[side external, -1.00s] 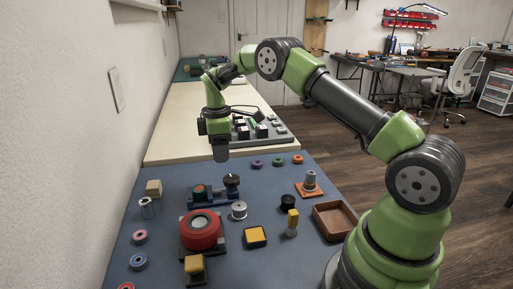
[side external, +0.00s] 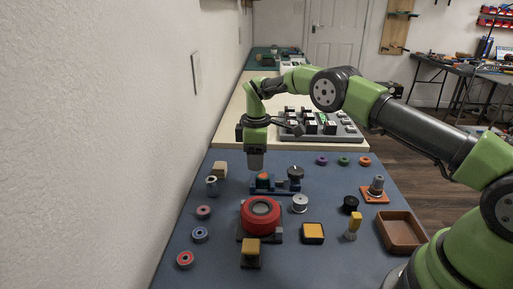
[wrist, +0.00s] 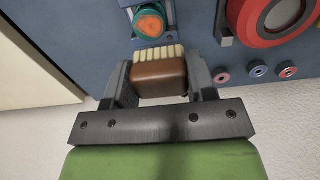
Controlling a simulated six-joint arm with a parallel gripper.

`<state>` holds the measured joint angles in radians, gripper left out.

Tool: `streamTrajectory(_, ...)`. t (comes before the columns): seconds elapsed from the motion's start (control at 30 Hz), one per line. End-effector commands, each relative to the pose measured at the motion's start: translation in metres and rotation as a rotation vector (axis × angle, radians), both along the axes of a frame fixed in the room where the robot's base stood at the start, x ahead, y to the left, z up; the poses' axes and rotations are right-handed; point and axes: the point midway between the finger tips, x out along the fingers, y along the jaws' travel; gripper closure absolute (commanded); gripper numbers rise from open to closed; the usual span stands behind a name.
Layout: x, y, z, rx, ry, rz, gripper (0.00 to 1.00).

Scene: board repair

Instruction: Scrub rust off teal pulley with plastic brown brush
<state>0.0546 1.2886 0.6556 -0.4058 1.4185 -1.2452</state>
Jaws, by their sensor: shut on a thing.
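The teal pulley (wrist: 149,24) has an orange-brown rust patch on its face. In the side view the pulley (side external: 263,177) sits in a blue fixture (side external: 282,187), mostly showing its orange face. My gripper (wrist: 160,80) is shut on the plastic brown brush (wrist: 158,76), and its pale bristles point toward the pulley. In the wrist view a narrow gap shows between bristles and pulley; I cannot tell the height between them. In the side view my gripper (side external: 256,161) is just behind and above the pulley, and the brush is hidden there.
A red round vise (side external: 262,217) stands in front of the fixture. A black knob (side external: 295,172) rises beside the pulley. A silver spool (side external: 300,203), yellow-topped block (side external: 313,233) and brown tray (side external: 402,232) lie to the right. Colored rings (side external: 204,212) lie left.

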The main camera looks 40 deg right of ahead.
Motion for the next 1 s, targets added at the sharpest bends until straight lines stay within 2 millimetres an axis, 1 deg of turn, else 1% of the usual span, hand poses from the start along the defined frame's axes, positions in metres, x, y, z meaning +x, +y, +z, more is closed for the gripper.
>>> streamTrajectory(0.03, 0.0, 0.0, -0.005, 0.0, 0.001, 0.0, 0.68)
streamTrajectory(0.27, 0.0, 0.0, -0.026, 0.001, 0.002, 0.0, 0.68)
streamTrajectory(0.33, 0.0, 0.0, -0.04, 0.0, 0.003, 0.0, 0.68)
streamTrajectory(0.4, -0.002, -0.008, -0.038, 0.001, 0.001, -0.003, 0.75)
streamTrajectory(0.77, -0.013, -0.039, -0.039, 0.0, 0.001, -0.002, 0.75)
streamTrajectory(1.0, -0.006, -0.018, -0.04, 0.0, 0.0, 0.002, 0.75)
